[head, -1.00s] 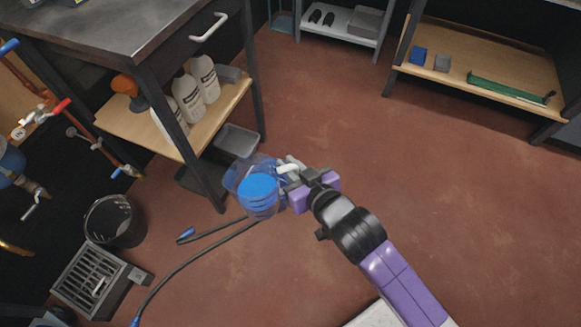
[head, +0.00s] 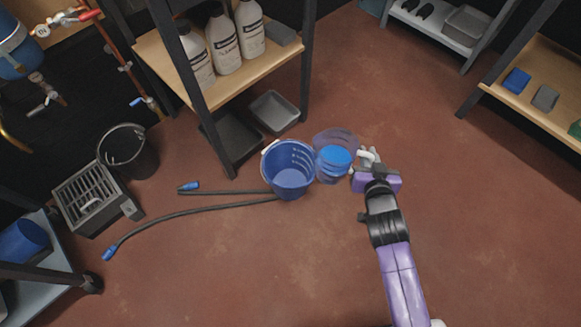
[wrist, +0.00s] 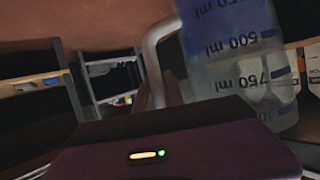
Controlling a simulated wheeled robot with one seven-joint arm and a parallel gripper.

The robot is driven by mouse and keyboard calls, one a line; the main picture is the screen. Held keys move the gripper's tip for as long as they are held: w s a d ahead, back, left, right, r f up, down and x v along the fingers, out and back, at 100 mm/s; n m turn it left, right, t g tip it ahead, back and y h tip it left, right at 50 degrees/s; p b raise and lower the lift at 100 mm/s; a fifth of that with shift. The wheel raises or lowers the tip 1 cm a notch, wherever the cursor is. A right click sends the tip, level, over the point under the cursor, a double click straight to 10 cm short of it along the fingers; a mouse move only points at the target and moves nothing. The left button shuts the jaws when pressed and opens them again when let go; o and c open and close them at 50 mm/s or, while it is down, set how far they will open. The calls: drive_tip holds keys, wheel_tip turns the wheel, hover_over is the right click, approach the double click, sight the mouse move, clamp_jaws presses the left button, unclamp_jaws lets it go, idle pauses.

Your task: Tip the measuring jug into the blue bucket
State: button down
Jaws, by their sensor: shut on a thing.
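The measuring jug is clear with blue liquid (head: 334,160) in it. My gripper (head: 368,166) is shut on its white handle, and the jug is held to the left of the gripper in the head view. The jug (wrist: 235,45) fills the upper right of the wrist view, with blue millilitre marks and the pale handle (wrist: 153,60) at its left. The blue bucket (head: 289,175) stands on the floor just left of the jug in the head view, and its visible inside holds no clear liquid. The jug's height above the floor is hard to tell.
A black hose (head: 195,211) with blue ends lies on the floor left of the bucket. A black bucket (head: 128,152) and a grey grated box (head: 90,198) stand further left. A shelf with white bottles (head: 222,40) and a grey tray (head: 273,111) are behind. Floor at right is clear.

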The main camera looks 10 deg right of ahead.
drive_tip(key=w+d+f+b, duration=0.2)
drive_tip(key=f+b, duration=0.3)
drive_tip(key=f, duration=0.5)
drive_tip(key=w+d+f+b, duration=0.2)
drive_tip(key=f+b, duration=0.4)
drive_tip(key=f, duration=0.5)
drive_tip(key=shift+w+m+h, duration=0.3)
drive_tip(key=shift+m, duration=0.1)
drive_tip(key=shift+a, duration=0.1)
